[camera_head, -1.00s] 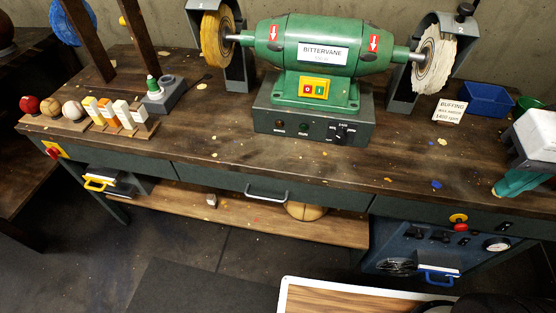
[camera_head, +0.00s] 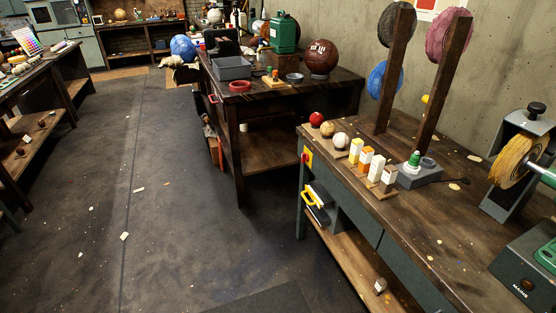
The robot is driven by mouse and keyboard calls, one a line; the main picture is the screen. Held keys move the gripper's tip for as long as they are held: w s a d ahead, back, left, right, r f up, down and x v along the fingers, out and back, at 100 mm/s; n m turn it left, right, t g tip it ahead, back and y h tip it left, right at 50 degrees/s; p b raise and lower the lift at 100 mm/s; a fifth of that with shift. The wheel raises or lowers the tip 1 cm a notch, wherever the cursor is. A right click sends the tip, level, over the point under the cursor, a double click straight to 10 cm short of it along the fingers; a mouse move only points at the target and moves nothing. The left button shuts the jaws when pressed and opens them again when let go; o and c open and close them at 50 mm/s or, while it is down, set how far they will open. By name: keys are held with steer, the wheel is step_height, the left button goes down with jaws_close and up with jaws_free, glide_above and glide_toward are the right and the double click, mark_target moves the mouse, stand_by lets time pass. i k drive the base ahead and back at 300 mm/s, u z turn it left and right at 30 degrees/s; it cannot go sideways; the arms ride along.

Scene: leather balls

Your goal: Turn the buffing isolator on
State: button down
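A red rotary knob on a yellow plate (camera_head: 307,158) is on the near left end of the workbench, below its top edge. It looks like an isolator switch; no label is readable and its on or off position cannot be told. The buffing machine is cut off at the right edge. Its yellow buffing wheel (camera_head: 512,162) and grey base (camera_head: 528,278) show, with a dark lamp or button above the word MAINS. My gripper is not in view.
Balls and wax bars stand in a row on the workbench (camera_head: 440,225). A yellow-handled item (camera_head: 310,198) sticks out below the switch. A second dark table (camera_head: 290,100) stands behind. The grey floor (camera_head: 180,220) to the left is mostly clear.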

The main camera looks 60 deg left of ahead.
mark_target(305, 158)
steer(key=u, duration=1.8)
steer(key=k, duration=0.45)
steer(key=u, duration=0.8)
steer(key=i, duration=0.25)
steer(key=u, duration=0.15)
